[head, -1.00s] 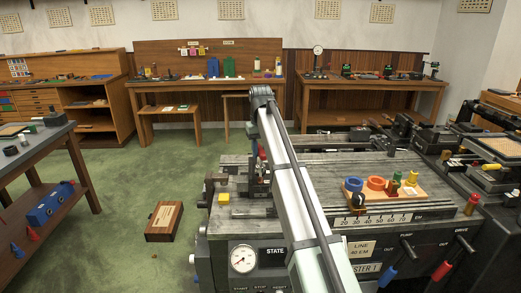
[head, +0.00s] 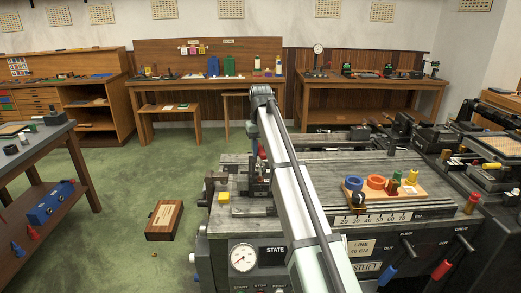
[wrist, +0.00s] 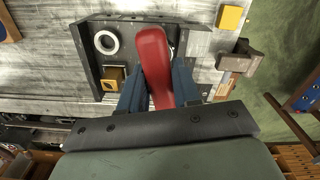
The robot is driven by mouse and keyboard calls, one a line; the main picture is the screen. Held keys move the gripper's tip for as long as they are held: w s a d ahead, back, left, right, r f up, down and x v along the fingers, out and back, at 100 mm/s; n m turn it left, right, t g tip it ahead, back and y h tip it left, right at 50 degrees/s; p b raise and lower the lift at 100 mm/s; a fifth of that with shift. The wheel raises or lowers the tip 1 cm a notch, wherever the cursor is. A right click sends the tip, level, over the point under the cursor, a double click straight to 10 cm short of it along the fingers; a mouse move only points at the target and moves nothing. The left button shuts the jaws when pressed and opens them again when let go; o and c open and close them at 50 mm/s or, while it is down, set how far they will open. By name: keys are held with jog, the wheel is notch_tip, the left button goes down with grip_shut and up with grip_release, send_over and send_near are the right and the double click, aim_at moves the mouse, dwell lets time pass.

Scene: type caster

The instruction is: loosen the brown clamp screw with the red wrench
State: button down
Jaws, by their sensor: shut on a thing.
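The red wrench (wrist: 154,62) is in my gripper (wrist: 158,88), between its two dark blue fingers in the wrist view. Its far end lies over a dark metal fixture and covers part of it. A small red patch beside my arm in the head view (head: 262,152) may be the wrench. I cannot make out the brown clamp screw for certain; it may be under the wrench. A grey-brown, lever-like part (wrist: 238,62) sticks out to the right of the fixture. In the head view my arm hides most of the gripper.
The fixture carries a white ring (wrist: 106,42) and a brass-coloured square part (wrist: 113,78). A yellow block (wrist: 230,17) sits on the bed at the right. A wooden board (head: 424,193) with coloured rings and pegs lies on the machine. A brown box (head: 164,220) is on the floor.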

jog(key=shift+f, duration=1.35)
dwell(0.3)
jog(key=m, duration=0.5)
jog(key=shift+m, duration=0.3)
jog(key=m, duration=0.4)
jog(key=shift+m, duration=0.4)
jog(key=n, duration=1.4)
jog(key=shift+m, duration=0.7)
